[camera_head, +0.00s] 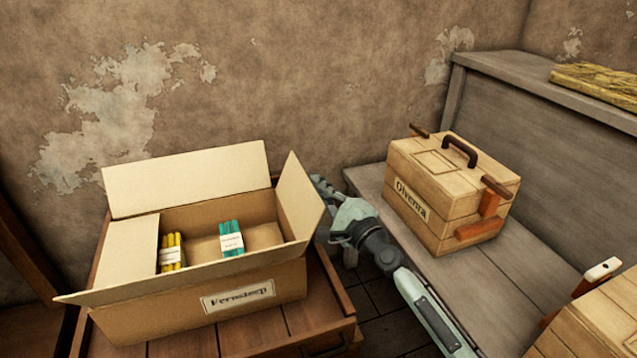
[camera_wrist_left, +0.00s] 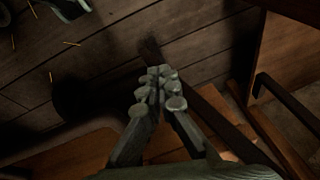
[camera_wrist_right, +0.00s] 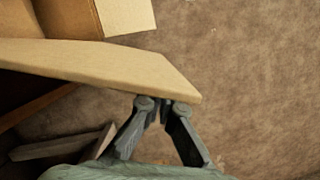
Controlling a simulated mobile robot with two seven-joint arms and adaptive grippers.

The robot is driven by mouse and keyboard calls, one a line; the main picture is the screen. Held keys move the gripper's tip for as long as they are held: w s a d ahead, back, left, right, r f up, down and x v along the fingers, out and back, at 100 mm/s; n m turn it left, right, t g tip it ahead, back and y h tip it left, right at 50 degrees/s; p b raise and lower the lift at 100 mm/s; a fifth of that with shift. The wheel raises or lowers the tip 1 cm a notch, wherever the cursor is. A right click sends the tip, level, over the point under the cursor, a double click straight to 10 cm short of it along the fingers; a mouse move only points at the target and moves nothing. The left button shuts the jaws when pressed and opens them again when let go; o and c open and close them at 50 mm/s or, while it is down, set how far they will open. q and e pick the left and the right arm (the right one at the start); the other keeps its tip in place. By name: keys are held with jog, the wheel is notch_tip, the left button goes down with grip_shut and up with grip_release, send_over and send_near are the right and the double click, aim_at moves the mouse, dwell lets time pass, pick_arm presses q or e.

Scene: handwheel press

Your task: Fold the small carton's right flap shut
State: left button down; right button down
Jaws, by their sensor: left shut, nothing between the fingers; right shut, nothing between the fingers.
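The small carton (camera_head: 205,305), labelled, stands on a wooden table. Its right flap (camera_head: 299,196) stands up, leaning slightly outward. The left flap (camera_head: 128,248) lies inward over the left end, the back flap (camera_head: 185,180) stands up, and the front flap shows as a thin strip. Yellow sticks (camera_head: 171,252) and a teal bundle (camera_head: 231,238) are inside. My right gripper (camera_head: 318,182) is shut and empty just outside the right flap. In the right wrist view its fingertips (camera_wrist_right: 163,102) are at the flap's edge; contact is unclear. My left gripper (camera_wrist_left: 160,82) is shut and empty, outside the head view.
A wooden case (camera_head: 445,190) with a dark handle stands on the grey bench (camera_head: 490,285) to the right. Another wooden box (camera_head: 600,325) is at the lower right. The wooden table (camera_head: 265,325) borders a gap before the bench. The wall is close behind.

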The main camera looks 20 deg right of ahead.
pick_arm(q)
jog(key=shift+a+f+p, duration=0.15)
jog(key=shift+f+p, duration=0.1)
jog(key=shift+f, duration=0.3)
jog(key=shift+a+f+p, duration=0.15)
jog(key=shift+f+p, duration=0.1)
jog(key=shift+f, duration=0.3)
